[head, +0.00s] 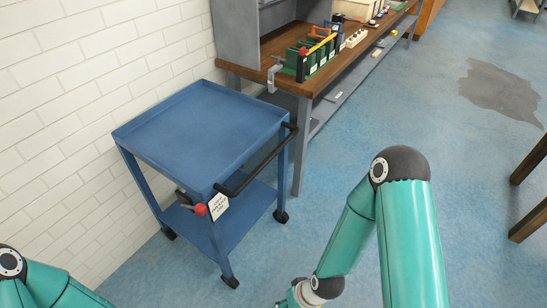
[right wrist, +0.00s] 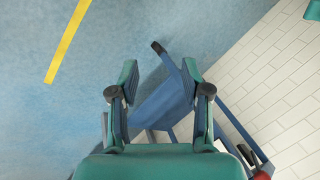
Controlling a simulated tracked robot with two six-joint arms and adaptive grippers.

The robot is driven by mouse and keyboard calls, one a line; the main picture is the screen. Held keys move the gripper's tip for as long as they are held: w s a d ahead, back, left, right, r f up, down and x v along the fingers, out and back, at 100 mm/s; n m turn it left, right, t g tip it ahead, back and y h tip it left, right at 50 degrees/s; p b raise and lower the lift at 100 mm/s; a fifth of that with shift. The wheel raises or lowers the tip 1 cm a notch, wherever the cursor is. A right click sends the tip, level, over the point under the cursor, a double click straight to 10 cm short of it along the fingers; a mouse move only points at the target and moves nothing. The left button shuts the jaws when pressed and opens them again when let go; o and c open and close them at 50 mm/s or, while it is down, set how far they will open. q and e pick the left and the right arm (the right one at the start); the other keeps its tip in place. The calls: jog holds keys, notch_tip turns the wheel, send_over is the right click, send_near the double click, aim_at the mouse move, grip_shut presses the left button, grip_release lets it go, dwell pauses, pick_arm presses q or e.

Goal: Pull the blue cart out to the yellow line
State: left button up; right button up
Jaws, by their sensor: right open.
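The blue cart (head: 200,125) stands on its castors beside the white brick wall. Its black push handle (head: 262,165) runs along the side facing me. A red knob (head: 200,209) and a white tag hang at the cart's near corner. In the right wrist view, part of the cart (right wrist: 165,103) shows beyond my right gripper (right wrist: 159,80), whose two fingers are spread apart and empty. I cannot tell how far the gripper is from the cart. The yellow line (right wrist: 68,40) lies on the floor at upper left of that view. My left gripper is out of view.
A wooden workbench (head: 290,42) with green bins (head: 318,55) and a clamp stands behind and to the right of the cart. The brick wall (head: 90,70) closes off the left. Blue floor (head: 430,110) is open to the right, with a dark stain and wooden legs at the far right.

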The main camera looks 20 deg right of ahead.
jog(key=w+d+f+n+t+b, duration=0.1)
jog(key=w+f+n+t+b, duration=0.1)
jog(key=w+b, duration=0.3)
jog(key=w+d+f+n+t+b, duration=0.2)
jog(key=w+n+t+b, duration=0.1)
jog(key=w, duration=0.5)
jog(key=n+t+y+b, duration=0.1)
jog(key=n+t+b, duration=1.2)
jog(key=n+b, duration=0.5)
send_near(271, 156)
jog(key=shift+m, duration=0.7)
jog(key=x, duration=0.7)
jog(key=f+x, duration=0.1)
jog(key=x, duration=0.3)
jog(key=shift+w+d+f+b, duration=0.1)
jog(key=shift+d+f+b, duration=0.1)
jog(key=shift+b, duration=0.1)
grip_shut()
